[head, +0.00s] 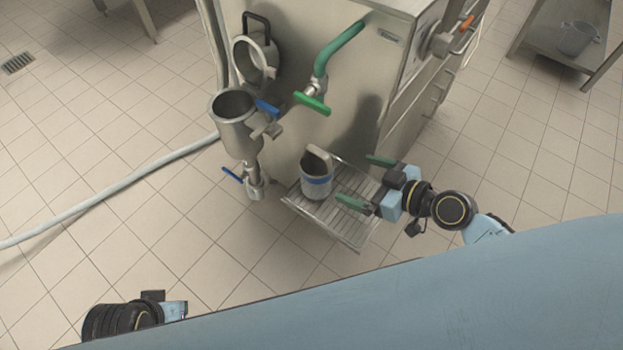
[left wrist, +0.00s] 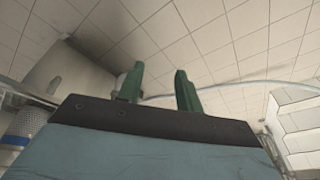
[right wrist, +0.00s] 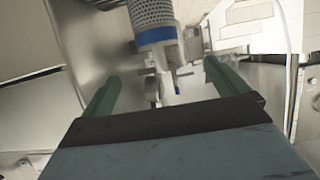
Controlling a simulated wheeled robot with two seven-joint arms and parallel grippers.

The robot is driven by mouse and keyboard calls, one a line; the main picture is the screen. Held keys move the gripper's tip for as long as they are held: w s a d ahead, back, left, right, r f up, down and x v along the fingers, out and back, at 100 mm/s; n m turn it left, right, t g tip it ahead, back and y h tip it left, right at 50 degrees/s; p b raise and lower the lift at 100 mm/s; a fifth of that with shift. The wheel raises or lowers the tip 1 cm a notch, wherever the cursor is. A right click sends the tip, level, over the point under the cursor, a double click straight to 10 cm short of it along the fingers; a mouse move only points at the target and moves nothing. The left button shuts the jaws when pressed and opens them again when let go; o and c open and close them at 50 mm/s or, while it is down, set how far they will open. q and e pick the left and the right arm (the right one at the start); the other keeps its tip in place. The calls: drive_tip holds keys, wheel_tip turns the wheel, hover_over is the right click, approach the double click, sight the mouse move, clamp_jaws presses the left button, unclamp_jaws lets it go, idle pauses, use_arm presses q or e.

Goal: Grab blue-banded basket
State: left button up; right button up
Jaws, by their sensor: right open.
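The blue-banded basket (head: 317,181) stands on the slatted metal tray (head: 352,234) at the front of the steel machine. It has a blue band around it and a pale upright handle part at its top. My right gripper (head: 360,180) is open, its green fingers spread, just right of the basket and apart from it. In the right wrist view the basket's perforated body (right wrist: 151,12) and blue band show ahead, between and beyond the open fingers (right wrist: 158,78). My left gripper (left wrist: 158,85) shows two separated green fingers with nothing between them; in the head view only part of the left arm shows.
The steel machine (head: 290,110) rises behind the tray, with a funnel (head: 236,108) and blue-handled valves at its left. A green spout and green lever (head: 312,103) hang above the basket. A pale hose (head: 110,192) crosses the floor at left. Open tiled floor surrounds the tray's front.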

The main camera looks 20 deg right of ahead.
sight(321, 165)
drive_tip(key=b+x, duration=0.1)
drive_tip(key=x, duration=0.6)
drive_tip(key=shift+w+a, duration=0.3)
drive_tip(key=shift+b+x, duration=0.8)
drive_tip(key=shift+x, duration=1.9)
use_arm(q)
drive_tip(key=d+v, duration=0.1)
drive_tip(key=v, duration=0.6)
drive_tip(key=shift+w+d, duration=0.3)
use_arm(e)
drive_tip(key=shift+w+d+f, duration=0.1)
drive_tip(key=shift+d+f, duration=0.05)
drive_tip(key=shift+d, duration=0.1)
drive_tip(key=c, duration=1.1)
drive_tip(key=shift+c, duration=0.5)
use_arm(q)
drive_tip(key=shift+r, duration=0.1)
